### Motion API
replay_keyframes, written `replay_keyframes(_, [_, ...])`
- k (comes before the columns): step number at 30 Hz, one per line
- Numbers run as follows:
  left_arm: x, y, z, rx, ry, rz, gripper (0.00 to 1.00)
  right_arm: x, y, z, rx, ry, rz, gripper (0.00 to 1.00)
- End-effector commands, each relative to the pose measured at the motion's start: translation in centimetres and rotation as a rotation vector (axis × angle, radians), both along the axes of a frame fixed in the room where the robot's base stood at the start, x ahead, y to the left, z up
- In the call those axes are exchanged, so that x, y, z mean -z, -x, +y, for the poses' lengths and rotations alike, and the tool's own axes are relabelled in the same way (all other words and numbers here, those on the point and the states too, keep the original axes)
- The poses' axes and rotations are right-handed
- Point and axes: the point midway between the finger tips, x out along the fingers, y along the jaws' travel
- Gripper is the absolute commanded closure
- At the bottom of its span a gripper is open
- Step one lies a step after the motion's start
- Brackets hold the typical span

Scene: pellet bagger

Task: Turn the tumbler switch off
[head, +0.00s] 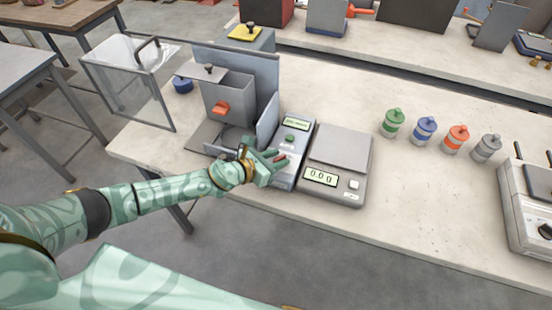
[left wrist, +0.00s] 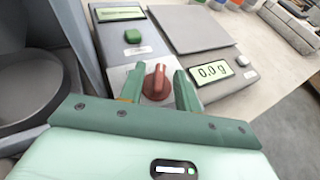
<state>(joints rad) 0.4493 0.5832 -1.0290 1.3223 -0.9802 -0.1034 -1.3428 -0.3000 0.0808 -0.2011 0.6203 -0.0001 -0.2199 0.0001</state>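A red rotary knob (left wrist: 157,82), which looks like the tumbler switch, sits on the light front plate of a grey control box (head: 295,138). In the left wrist view its raised ridge points roughly up the picture. My left gripper (left wrist: 160,88) is at the knob, with one green finger on each side of it. The fingers stand apart, and a narrow gap shows at the right one; I cannot tell whether either touches. In the head view my left gripper (head: 279,163) mostly covers the knob. My right gripper is not in view.
The box carries a green button (left wrist: 132,36) and a lit display (left wrist: 120,13). A scale (head: 338,165) reading 0.0 g stands close on the right. The grey hopper machine (head: 228,98) is close on the left. Several coloured bottles stand farther right, with clear bench before them.

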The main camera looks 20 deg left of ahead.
Motion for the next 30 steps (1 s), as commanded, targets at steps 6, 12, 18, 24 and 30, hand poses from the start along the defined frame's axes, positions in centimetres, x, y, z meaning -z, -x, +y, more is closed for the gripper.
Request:
replay_keyframes(6, [0.0, 0.0, 0.0, 0.0, 0.0, 0.0, 0.98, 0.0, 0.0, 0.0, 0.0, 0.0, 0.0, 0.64])
replay_keyframes(12, [0.0, 0.0, 0.0, -0.001, 0.0, 0.0, 1.0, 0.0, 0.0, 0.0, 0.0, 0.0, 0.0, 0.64])
replay_keyframes(18, [-0.2, 0.1, 0.0, -0.032, 0.001, 0.0, 1.0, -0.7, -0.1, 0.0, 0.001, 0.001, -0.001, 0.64])
replay_keyframes(24, [-0.4, 0.2, -0.3, -0.132, 0.002, 0.001, 1.0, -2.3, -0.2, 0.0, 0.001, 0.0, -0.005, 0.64])
replay_keyframes(30, [-0.4, 0.3, -0.6, -0.299, 0.004, 0.003, 1.0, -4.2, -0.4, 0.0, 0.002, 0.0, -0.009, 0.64])
